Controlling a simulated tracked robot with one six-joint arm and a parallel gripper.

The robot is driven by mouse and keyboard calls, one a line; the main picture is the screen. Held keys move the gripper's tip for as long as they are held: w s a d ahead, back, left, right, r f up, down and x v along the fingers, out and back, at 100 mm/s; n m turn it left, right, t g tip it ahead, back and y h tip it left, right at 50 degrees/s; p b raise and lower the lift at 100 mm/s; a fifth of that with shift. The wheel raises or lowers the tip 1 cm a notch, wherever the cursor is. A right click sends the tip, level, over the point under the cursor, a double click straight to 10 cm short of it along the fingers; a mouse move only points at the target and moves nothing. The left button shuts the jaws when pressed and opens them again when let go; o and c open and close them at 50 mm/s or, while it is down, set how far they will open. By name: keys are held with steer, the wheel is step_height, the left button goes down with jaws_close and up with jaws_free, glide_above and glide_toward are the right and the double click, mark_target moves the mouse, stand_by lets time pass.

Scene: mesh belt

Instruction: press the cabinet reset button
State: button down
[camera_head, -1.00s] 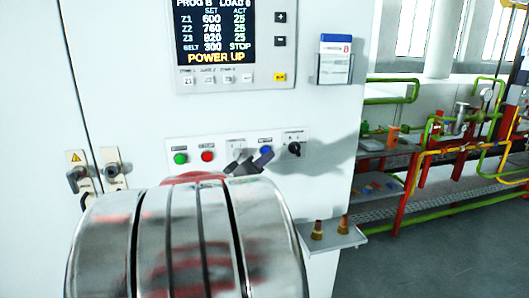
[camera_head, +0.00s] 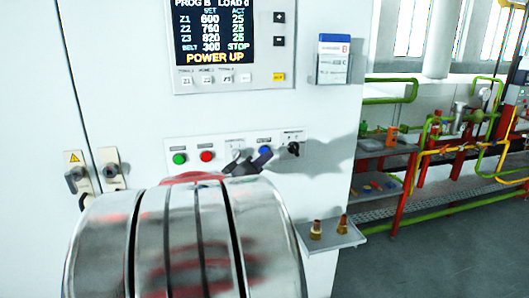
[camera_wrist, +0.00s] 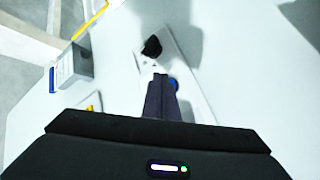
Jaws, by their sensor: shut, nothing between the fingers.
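The blue button (camera_head: 265,151) is on the white button strip of the cabinet, between a lever-like switch and a black rotary knob (camera_head: 293,149). Its label is too small to read. My silver arm hides the lower middle of the cabinet.
A green button (camera_head: 180,159) and a red button (camera_head: 207,156) sit to the left on the strip. The display (camera_head: 222,40) above reads POWER UP. A card holder (camera_head: 333,60) and a small shelf (camera_head: 330,238) with two brass-coloured pieces are at the right edge.

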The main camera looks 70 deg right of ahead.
steer(key=shift+w+d, duration=0.4)
steer(key=shift+d, duration=0.4)
stand_by(1.4)
steer(key=shift+a, duration=0.15)
steer(key=shift+s+a+r, duration=0.1)
steer(key=shift+s+a, duration=0.35)
steer(key=shift+a, duration=0.2)
stand_by(0.3)
steer(key=shift+s+a, duration=0.45)
steer(key=shift+a, duration=0.25)
steer(key=shift+s+a, duration=0.4)
steer(key=shift+a, duration=0.35)
steer(key=shift+s+a, duration=0.45)
steer(key=shift+a, duration=0.25)
